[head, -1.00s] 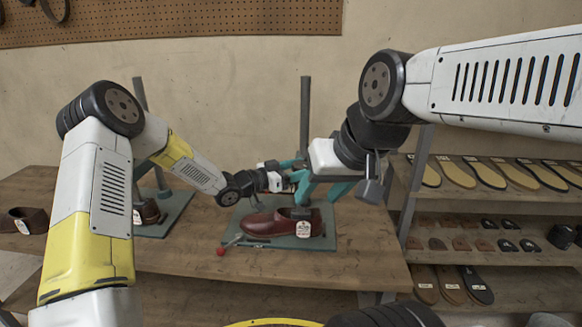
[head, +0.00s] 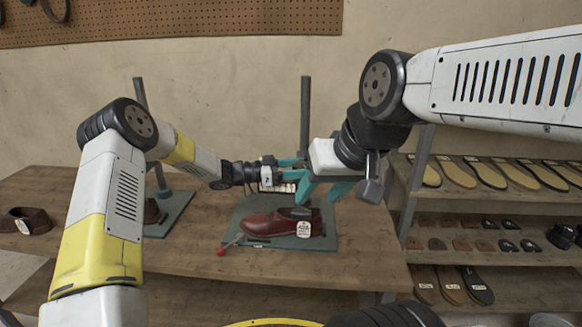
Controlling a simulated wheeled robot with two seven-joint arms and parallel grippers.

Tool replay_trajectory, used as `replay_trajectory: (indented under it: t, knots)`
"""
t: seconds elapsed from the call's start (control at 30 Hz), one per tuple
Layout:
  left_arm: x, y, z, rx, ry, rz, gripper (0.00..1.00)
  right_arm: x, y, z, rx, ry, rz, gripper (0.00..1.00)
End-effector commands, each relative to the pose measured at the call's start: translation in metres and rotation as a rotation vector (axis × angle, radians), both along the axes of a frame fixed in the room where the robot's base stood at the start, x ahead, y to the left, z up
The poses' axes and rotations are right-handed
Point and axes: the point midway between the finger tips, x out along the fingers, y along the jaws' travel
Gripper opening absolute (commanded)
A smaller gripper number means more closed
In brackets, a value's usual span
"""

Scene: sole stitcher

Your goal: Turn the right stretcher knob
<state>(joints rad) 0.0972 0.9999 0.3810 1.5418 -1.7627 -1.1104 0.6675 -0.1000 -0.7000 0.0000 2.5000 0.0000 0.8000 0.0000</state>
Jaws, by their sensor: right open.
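A brown-red shoe (head: 268,224) with a white tag lies on the right green base plate (head: 318,240), which has a grey upright post (head: 305,105). A small red ball (head: 220,251) on a thin rod sits at the plate's front left corner. I cannot tell whether it is the stretcher knob; no other knob shows clearly. My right gripper (head: 318,190) is open, its teal fingers above the shoe and apart from it. My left gripper (head: 277,173) is just left of it, above and behind the shoe; its fingers are partly hidden, so its opening is unclear.
A second green base plate (head: 175,212) with a post (head: 141,98) and a dark shoe stands left, partly behind my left arm. Another brown shoe (head: 24,221) is at the far left. A shelf rack (head: 480,205) with soles stands right. The wooden table's (head: 330,268) front is clear.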

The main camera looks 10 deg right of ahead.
Motion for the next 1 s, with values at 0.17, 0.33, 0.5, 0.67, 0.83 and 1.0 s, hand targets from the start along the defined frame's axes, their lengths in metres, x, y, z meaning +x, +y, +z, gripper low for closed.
replay_trajectory:
  t: [0.17, 0.33, 0.5, 0.67, 0.83, 1.0]
  knots:
    - [0.001, 0.000, 0.002, -0.003, 0.000, 0.003, 0.63, 0.000, 0.000, 0.000, 0.000, 0.000, 0.000, 0.48]
    - [0.001, 0.000, 0.001, -0.002, -0.001, 0.002, 0.77, 0.000, 0.000, 0.000, 0.000, 0.000, 0.000, 0.48]
    - [0.000, 0.000, 0.001, -0.002, 0.000, 0.002, 0.77, 0.000, 0.000, 0.000, 0.000, 0.000, 0.000, 0.48]
    - [0.001, 0.010, 0.001, -0.001, -0.001, 0.004, 0.77, 0.000, 0.000, 0.000, 0.000, 0.000, 0.000, 0.48]
    - [0.001, 0.039, 0.001, -0.001, 0.000, 0.004, 0.77, 0.000, 0.000, 0.000, 0.000, 0.000, 0.000, 0.48]
    - [0.001, 0.065, 0.001, -0.001, -0.001, 0.005, 0.77, 0.000, 0.000, 0.000, 0.000, 0.000, 0.000, 0.48]
